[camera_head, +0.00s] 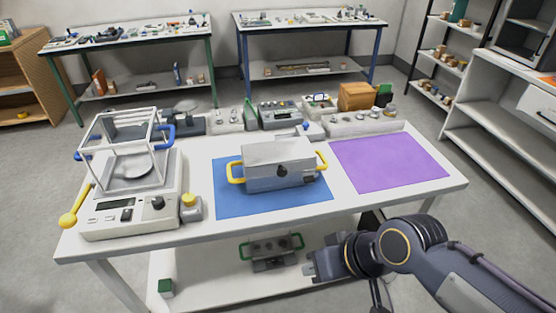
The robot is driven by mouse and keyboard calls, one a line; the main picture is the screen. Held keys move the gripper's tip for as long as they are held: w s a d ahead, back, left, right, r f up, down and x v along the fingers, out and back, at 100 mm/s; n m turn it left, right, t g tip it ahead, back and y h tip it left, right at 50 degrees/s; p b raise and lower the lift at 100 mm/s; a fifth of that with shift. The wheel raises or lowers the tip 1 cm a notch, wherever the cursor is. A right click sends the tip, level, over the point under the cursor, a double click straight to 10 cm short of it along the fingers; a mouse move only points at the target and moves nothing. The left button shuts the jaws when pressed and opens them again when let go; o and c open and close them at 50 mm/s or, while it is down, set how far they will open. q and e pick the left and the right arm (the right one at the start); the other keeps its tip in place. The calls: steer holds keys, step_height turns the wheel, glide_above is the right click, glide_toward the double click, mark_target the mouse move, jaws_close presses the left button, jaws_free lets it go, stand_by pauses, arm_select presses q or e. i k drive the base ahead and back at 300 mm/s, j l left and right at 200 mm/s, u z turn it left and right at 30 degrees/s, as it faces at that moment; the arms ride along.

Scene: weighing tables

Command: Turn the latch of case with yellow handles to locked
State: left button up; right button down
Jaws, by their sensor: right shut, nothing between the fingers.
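The grey case (275,163) with yellow handles (236,173) stands upright on a blue mat (232,204) in the middle of the table. Its lid looks closed. A dark round latch knob (282,171) sits on its front face; the way it points is too small to tell. My right gripper (309,267) is shut and empty. It shows in front of the table's near edge, below and to the right of the case in the picture, well apart from it. My left gripper is not in view.
A weighing balance (130,217) with a glass frame and a yellow knobbed lever stands left of the case. A purple mat (390,162) on the right is bare. Instruments line the table's back edge. Another case with green handles (270,251) stands on the lower shelf.

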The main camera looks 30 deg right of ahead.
mark_target(308, 178)
steer(key=i+j, duration=0.1)
steer(key=j, duration=0.3)
steer(key=i+j+z, duration=0.1)
steer(key=j, duration=0.3)
steer(key=z, duration=1.55)
